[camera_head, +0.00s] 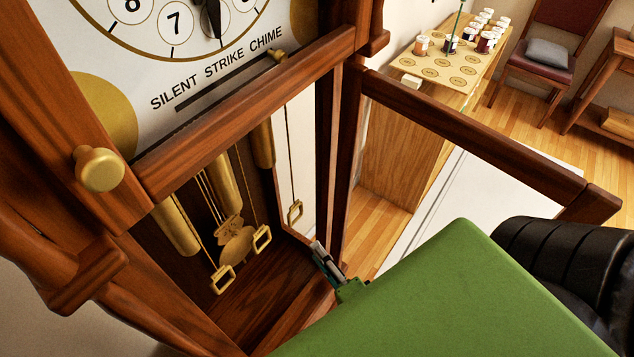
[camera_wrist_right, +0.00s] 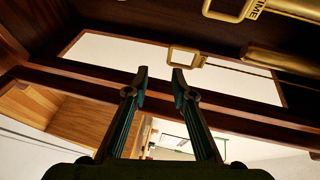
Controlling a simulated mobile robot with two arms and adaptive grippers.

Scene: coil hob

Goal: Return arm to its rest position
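My right arm (camera_head: 470,300), green with a black joint, comes in from the lower right. Its gripper (camera_head: 323,255) is at the lower opening of a wooden clock case (camera_head: 240,110). In the right wrist view the two dark fingers of the right gripper (camera_wrist_right: 160,74) stand apart, with nothing held between them. A brass pull ring (camera_wrist_right: 185,57) shows beyond the fingertips; contact cannot be told. My left gripper is not in view.
Inside the case hang brass weights (camera_head: 225,175), a pendulum piece (camera_head: 236,243) and several rings. An open wooden door frame (camera_head: 480,130) reaches right above my arm. A table with jars (camera_head: 440,75) and a chair (camera_head: 545,60) stand farther back.

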